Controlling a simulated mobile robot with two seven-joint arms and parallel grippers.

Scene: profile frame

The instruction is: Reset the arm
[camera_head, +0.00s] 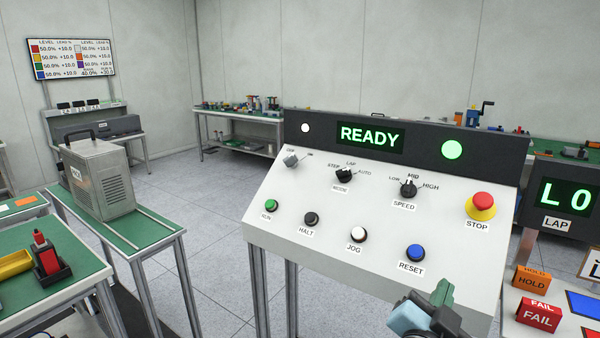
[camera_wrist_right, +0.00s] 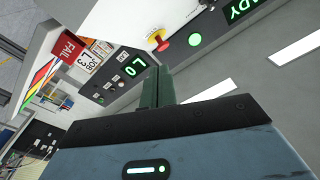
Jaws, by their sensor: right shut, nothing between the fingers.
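My right gripper (camera_head: 440,292) shows at the lower right of the head view, in front of the control panel's lower right part. In the right wrist view its green fingers (camera_wrist_right: 157,88) are together and empty. The sloped white control panel (camera_head: 330,225) carries a blue RESET button (camera_head: 415,252), above and left of the gripper and apart from it in the picture. The display (camera_head: 370,137) reads READY in green, with a lit green lamp (camera_head: 452,149) to its right. My left gripper is not in view.
The panel also has RUN, HALT and JOG buttons, three knobs and a red STOP button (camera_head: 483,201). A LAP display (camera_head: 566,198) stands at right, above orange HOLD and red FAIL blocks (camera_head: 538,315). Green-topped tables and a grey machine (camera_head: 100,178) stand at left. Open floor lies behind.

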